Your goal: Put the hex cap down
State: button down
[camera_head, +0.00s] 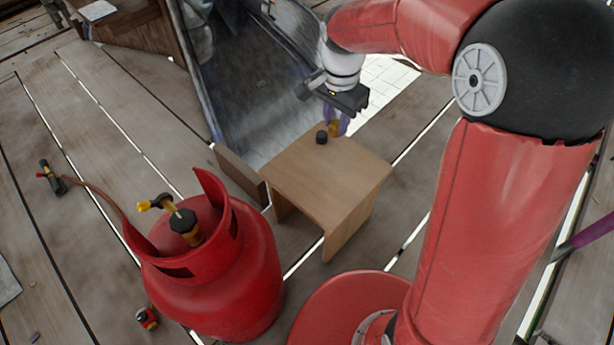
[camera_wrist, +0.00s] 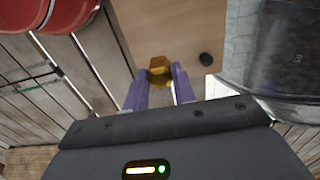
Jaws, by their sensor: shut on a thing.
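My gripper (camera_head: 338,124) is at the far edge of the small wooden table (camera_head: 325,180), with its purple fingers pointing down. In the wrist view my gripper (camera_wrist: 160,78) is shut on a brass-coloured piece, which I take to be the hex cap (camera_wrist: 159,66). The hex cap also shows partly in the head view (camera_head: 334,130), mostly hidden by the fingers. It overlaps the table's edge in the wrist view; I cannot tell whether it touches the top.
A red gas cylinder (camera_head: 215,270) with a black knob and brass valve stands left of the table. A hose leads to a torch (camera_head: 48,177) on the plank floor. A small red-and-yellow item (camera_head: 147,318) lies in front. The table's near part is bare.

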notch_tip(320, 180, down, 20)
jog(key=b, duration=0.2)
jog(key=shift+r+b, duration=0.1)
jog(key=shift+b, duration=0.25)
jog(key=shift+f, duration=0.2)
jog(key=c, duration=1.1)
grip_release()
jog(key=shift+c, duration=0.2)
notch_tip(320, 180, up, 13)
jog(key=p, duration=0.1)
jog(key=shift+f+p, duration=0.2)
jog(key=shift+p, duration=0.15)
